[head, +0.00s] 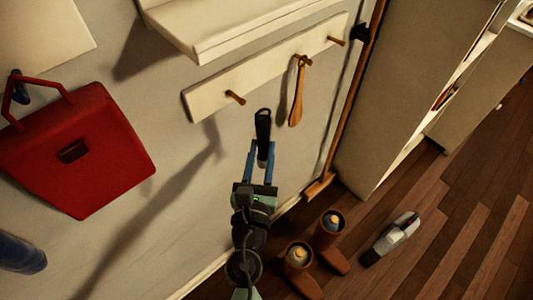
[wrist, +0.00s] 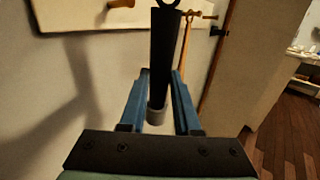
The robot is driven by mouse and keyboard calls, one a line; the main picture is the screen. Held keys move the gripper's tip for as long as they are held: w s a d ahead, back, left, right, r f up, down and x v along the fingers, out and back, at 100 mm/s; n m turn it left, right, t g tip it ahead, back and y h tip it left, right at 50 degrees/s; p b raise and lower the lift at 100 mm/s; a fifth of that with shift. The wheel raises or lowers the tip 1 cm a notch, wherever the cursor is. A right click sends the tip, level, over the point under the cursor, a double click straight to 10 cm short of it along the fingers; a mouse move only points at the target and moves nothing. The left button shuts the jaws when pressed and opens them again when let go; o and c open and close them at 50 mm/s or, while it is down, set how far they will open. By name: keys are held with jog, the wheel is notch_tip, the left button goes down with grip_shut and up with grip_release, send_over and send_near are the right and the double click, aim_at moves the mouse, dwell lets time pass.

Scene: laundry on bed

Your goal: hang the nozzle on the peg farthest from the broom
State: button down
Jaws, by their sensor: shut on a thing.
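The nozzle (head: 263,130) is a dark, narrow tube with a loop at its upper end and a grey collar low down. My gripper (head: 261,152) is shut on it and holds it upright before the wall; the wrist view also shows the nozzle (wrist: 164,60) between the blue fingers. The peg board (head: 270,70) has a bare left peg (head: 236,97), a middle peg (head: 302,60) bearing a wooden shoehorn (head: 297,97), and a bare right peg (head: 336,41). The broom (head: 354,85) leans at the right end. The nozzle's loop is below and right of the left peg, apart from it.
A shelf (head: 240,28) juts out above the board. A red bag (head: 110,150) hangs at left. A tall cabinet (head: 410,80) is at right. The wall below the left peg is clear.

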jog(key=w+a+f+b, duration=0.1)
jog(key=w+a+b, duration=0.1)
jog(key=w+a, duration=0.3)
jog(key=shift+w+f, duration=0.15)
jog(key=shift+w, duration=0.65)
jog(key=shift+d+f, duration=0.1)
dwell(0.8)
jog(key=c, duration=0.5)
grip_release()
jog(key=shift+c, duration=0.2)
jog(key=v, duration=1.3)
jog(key=shift+b, duration=0.45)
jog(key=shift+f, duration=0.15)
